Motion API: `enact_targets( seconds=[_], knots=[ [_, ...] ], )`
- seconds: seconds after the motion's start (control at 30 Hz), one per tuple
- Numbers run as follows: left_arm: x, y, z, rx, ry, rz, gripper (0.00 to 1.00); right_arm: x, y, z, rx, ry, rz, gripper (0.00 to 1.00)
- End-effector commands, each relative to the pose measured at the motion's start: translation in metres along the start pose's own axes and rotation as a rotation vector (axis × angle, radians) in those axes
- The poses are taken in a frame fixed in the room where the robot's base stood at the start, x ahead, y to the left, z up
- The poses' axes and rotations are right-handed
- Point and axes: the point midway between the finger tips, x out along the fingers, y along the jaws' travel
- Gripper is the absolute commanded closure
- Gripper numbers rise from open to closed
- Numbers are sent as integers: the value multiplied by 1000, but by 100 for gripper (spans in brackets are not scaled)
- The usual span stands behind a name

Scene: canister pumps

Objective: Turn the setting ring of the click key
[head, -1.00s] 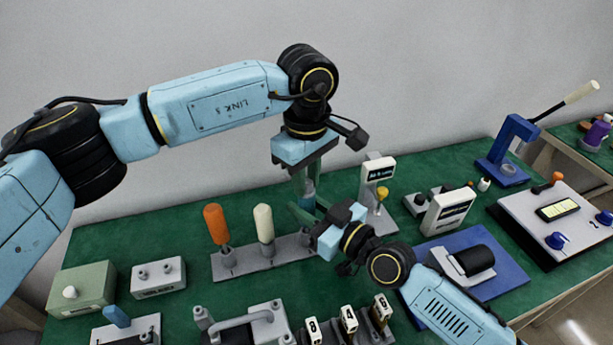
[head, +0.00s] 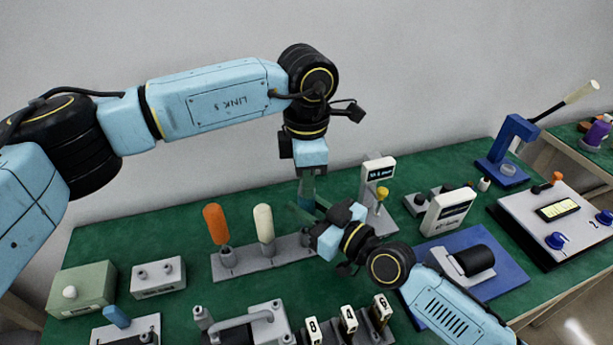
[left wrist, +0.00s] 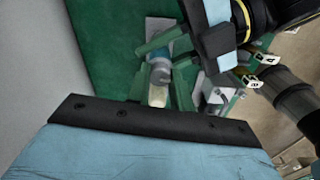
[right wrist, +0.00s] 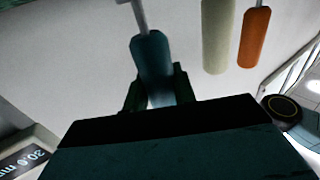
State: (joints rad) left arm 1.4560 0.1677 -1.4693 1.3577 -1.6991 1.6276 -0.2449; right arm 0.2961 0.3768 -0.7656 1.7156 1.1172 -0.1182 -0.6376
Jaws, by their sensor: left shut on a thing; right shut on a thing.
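The click key, with a teal handle, stands upright at the right end of the grey rack (head: 268,258); in the head view the grippers largely hide it. My left gripper (head: 307,190) comes down from above and is shut on its upper end, where the setting ring is mostly hidden. My right gripper (head: 303,212) reaches in from the front right and is shut on the handle lower down. The right wrist view shows the teal handle (right wrist: 152,60) between the fingers with a metal shaft. The left wrist view shows the blue-grey key (left wrist: 160,70) with a pale end.
An orange-handled tool (head: 216,224) and a cream-handled tool (head: 264,223) stand in the rack, left of the grippers. A white display unit (head: 378,170) stands close behind on the right. Numbered blocks (head: 348,318) are in front. Free green tabletop shows behind the rack.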

Motion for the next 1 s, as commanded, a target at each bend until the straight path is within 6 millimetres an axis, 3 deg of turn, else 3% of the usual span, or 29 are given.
enact_targets(
  seconds=[0.4, 0.9, 0.93, 1.0],
  knots=[
    [-1, 0, 0, -168, -1, 1, 100, 0, 0, 1, 0, -3, 0, 100],
    [-1, 0, 0, -186, -2, 1, 100, 0, 0, 1, 0, -3, -1, 100],
    [-1, 0, 0, -186, -2, 1, 77, 0, 0, 1, 0, -3, -1, 100],
    [-1, 0, 0, -185, -2, 1, 68, 0, 0, 1, 0, -3, -1, 100]
  ],
)
